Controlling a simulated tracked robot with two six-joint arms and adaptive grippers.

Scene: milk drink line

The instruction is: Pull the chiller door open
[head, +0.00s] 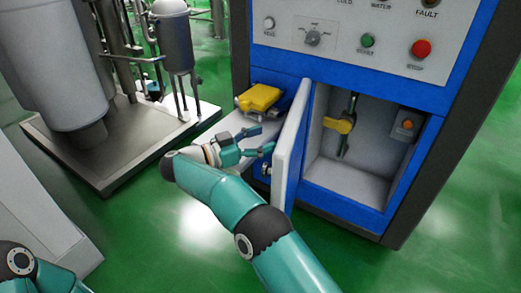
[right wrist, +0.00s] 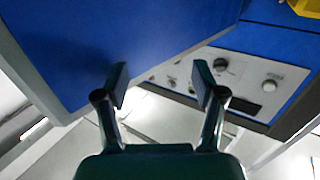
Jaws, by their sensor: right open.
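The chiller door (head: 291,140) stands swung open from the blue cabinet and shows nearly edge-on in the head view, with a pale inner side and a blue outer side. In the right wrist view its blue face (right wrist: 150,40) fills the upper left. My right gripper (head: 263,141) is open beside the outer side of the door, with nothing between its fingers. Its fingers (right wrist: 160,84) are spread in the right wrist view, the left one overlapping the blue face. I cannot tell whether they touch it. My left gripper is out of frame.
The open compartment (head: 335,187) holds a yellow-handled valve (head: 340,126) and a small box with an orange button (head: 407,125). A yellow item (head: 259,97) sits left of the door. A control panel (head: 345,47) is above. Tanks on a metal base (head: 95,165) stand left.

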